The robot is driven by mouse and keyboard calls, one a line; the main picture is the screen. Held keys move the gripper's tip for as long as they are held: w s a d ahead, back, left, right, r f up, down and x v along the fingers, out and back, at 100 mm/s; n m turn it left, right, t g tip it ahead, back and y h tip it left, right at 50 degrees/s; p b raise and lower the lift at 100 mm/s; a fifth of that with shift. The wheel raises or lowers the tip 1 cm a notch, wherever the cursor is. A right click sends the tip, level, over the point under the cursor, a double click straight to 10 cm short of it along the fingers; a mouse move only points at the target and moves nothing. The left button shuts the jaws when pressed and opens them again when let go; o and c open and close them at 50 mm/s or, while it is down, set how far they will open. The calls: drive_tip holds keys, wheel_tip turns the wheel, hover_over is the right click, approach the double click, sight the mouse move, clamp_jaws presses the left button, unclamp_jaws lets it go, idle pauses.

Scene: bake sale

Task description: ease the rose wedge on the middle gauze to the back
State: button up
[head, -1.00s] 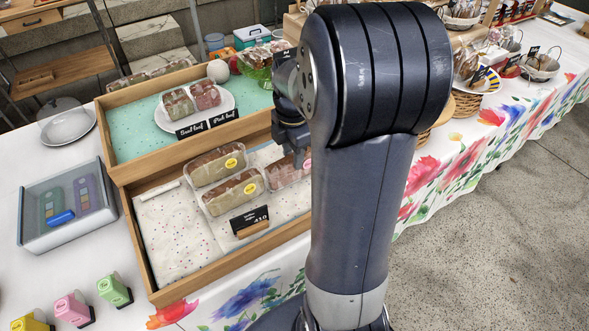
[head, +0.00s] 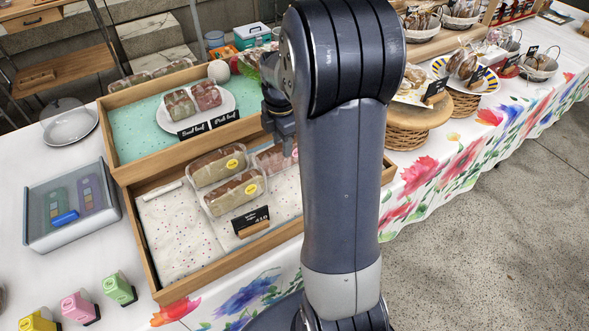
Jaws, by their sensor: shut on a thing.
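A clear pack with rose-pink contents (head: 269,159) lies at the back of the lower wooden tray, on pale speckled cloth (head: 285,196). The fingertips are partly hidden, and my arm covers the right part of the tray. I cannot tell the pack's full shape or whether it touches the tray's back wall.
A black price card (head: 250,220) stands in front of the loaf packs. The tray's left cloth (head: 180,240) is mostly clear. The raised back tray (head: 122,135) holds a white plate (head: 230,117) with two packs. A lidded grey box (head: 70,205) is at left.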

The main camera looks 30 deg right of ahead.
drive_tip(key=shift+w+a+p, duration=0.1)
drive_tip(key=shift+w+p, duration=0.95)
drive_tip(key=shift+w, duration=1.6)
drive_tip(key=o, duration=0.7)
drive_tip(key=shift+o, duration=0.2)
wheel_tip(320, 180, up, 8)
drive_tip(key=p, duration=0.6)
drive_tip(key=shift+p, duration=0.4)
drive_tip(key=shift+f, duration=0.15)
